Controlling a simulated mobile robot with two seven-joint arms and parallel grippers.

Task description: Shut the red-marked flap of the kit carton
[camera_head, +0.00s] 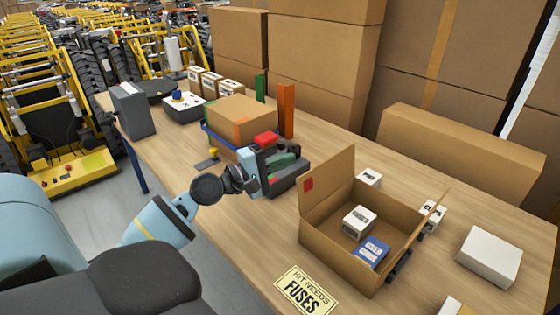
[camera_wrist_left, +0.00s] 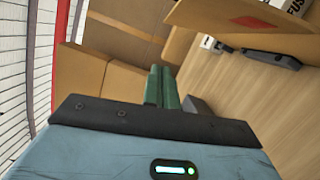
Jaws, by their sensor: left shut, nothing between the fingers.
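The kit carton (camera_head: 335,250) stands open on the table at the right of the head view. Its red-marked flap (camera_head: 330,190) stands up from the left side, with a red square near its outer corner. The flap also shows at the top of the left wrist view (camera_wrist_left: 215,15). Inside the carton are a white box (camera_head: 359,222) and a blue user guide box (camera_head: 371,252). My left gripper (camera_head: 293,150) is shut and empty, left of the flap and apart from it. Its green fingers (camera_wrist_left: 160,88) show together in the left wrist view. My right gripper is not in view.
Another flap (camera_head: 427,215) leans outward on the carton's right. Small white boxes (camera_head: 369,178) stand behind it and a larger one (camera_head: 490,255) at right.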

